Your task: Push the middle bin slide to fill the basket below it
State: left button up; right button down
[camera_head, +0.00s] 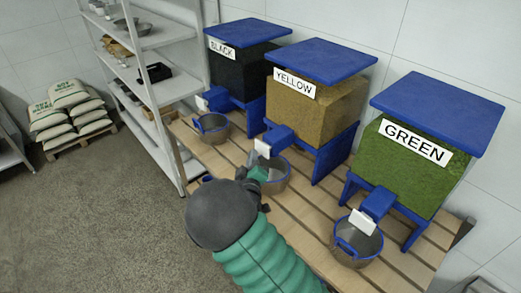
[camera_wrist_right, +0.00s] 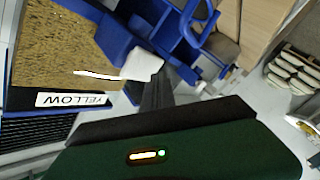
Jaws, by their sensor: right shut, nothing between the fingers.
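The middle bin (camera_head: 318,95) is labelled YELLOW, has a blue lid and holds yellow-brown grain. Its blue spout ends in a white slide plate (camera_head: 262,148). A metal basket (camera_head: 275,178) stands below the spout on the slatted table. My right gripper (camera_head: 256,172) is shut and empty, just under and close to the slide. In the right wrist view the dark fingers (camera_wrist_right: 158,92) reach the white slide (camera_wrist_right: 142,66); I cannot tell if they touch. The basket's inside is partly hidden by my right arm. My left gripper is not in view.
The BLACK bin (camera_head: 240,68) with its basket (camera_head: 212,128) stands to the left, the GREEN bin (camera_head: 415,165) with its basket (camera_head: 356,245) to the right. A metal shelf (camera_head: 165,90) is at the table's left end. The floor (camera_head: 90,220) left of the table is clear.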

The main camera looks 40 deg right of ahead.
jog(key=shift+d, duration=0.45)
jog(key=shift+d+r+b, duration=0.15)
jog(key=shift+d+b, duration=0.15)
jog(key=shift+d, duration=0.7)
dwell(1.2)
jog(key=shift+a, duration=0.15)
jog(key=shift+s+a, duration=0.1)
jog(key=shift+a, duration=1.05)
jog(key=shift+p, duration=0.3)
